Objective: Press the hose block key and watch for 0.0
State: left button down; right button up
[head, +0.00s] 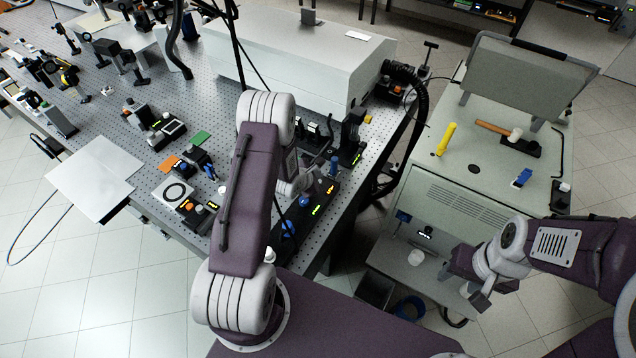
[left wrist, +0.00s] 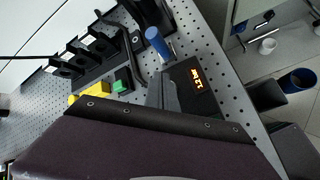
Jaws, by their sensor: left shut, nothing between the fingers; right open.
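I cannot tell for sure which part is the hose block. A black block with a lit orange display (left wrist: 197,79) lies beside my left gripper (left wrist: 162,95) in the left wrist view; the digits are too small to read. A green key (left wrist: 122,80) on a dark base is left of the fingers, and a blue cylinder (left wrist: 157,42) stands beyond them. My left gripper is shut and empty, above the perforated table. In the head view, the orange display (head: 331,188) and a green display (head: 316,210) sit near the table edge. My right gripper (head: 482,296) is open and empty, low at the right.
The perforated optical table (head: 215,125) carries several small devices and a long grey housing (head: 290,55). A black corrugated hose (head: 412,85) hangs at its right corner. A pale cabinet (head: 480,175) with a yellow cylinder (head: 446,139) stands to the right.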

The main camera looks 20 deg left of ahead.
pick_arm(q)
jog(key=shift+f, duration=0.1)
jog(key=shift+f+b, duration=0.35)
jog(key=shift+f+b, duration=0.5)
jog(key=shift+f, duration=0.15)
dwell(0.9)
jog(key=shift+r, duration=0.1)
jog(key=shift+r+p, duration=0.95)
jog(key=shift+r, duration=0.05)
notch_tip(320, 180, up, 6)
jog(key=p, duration=0.5)
